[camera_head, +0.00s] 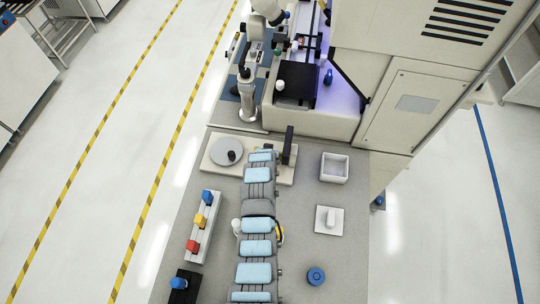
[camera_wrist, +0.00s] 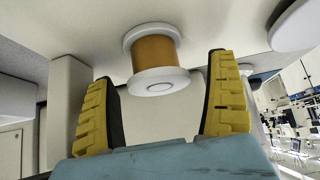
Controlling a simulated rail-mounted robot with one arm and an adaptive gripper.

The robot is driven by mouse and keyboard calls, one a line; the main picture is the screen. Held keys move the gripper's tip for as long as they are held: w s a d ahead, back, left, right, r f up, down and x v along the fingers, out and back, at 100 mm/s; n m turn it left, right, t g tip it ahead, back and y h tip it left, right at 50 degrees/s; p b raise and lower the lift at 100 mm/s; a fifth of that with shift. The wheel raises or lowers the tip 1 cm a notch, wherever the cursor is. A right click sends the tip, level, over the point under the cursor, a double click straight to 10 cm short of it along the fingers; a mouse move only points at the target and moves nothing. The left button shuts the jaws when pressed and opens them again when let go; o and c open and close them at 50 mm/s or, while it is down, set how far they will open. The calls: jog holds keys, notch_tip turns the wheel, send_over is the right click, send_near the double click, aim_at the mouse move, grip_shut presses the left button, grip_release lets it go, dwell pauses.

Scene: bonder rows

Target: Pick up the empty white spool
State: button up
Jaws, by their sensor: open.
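In the wrist view, a spool (camera_wrist: 153,62) with white flanges and an orange-brown middle sits just beyond my gripper, between the lines of its fingers. The orange-brown middle looks like winding, so it does not look empty. My gripper (camera_wrist: 162,70) is open, with one yellow-padded finger on each side and nothing held. I cannot tell how far the spool is from the fingertips. In the head view, a small white object (camera_head: 330,217) rests on a white square pad; I cannot tell whether it is a spool. My gripper's fingers cannot be made out in the head view.
The grey bench holds a white open box (camera_head: 334,167), a blue round part (camera_head: 316,276) and a rack (camera_head: 202,228) with blue, yellow and red pieces. A round grey disc (camera_head: 226,151) lies at the upper left. A tall machine (camera_head: 400,105) stands behind.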

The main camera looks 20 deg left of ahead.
jog(key=shift+x, duration=1.05)
jog(key=c, duration=1.4)
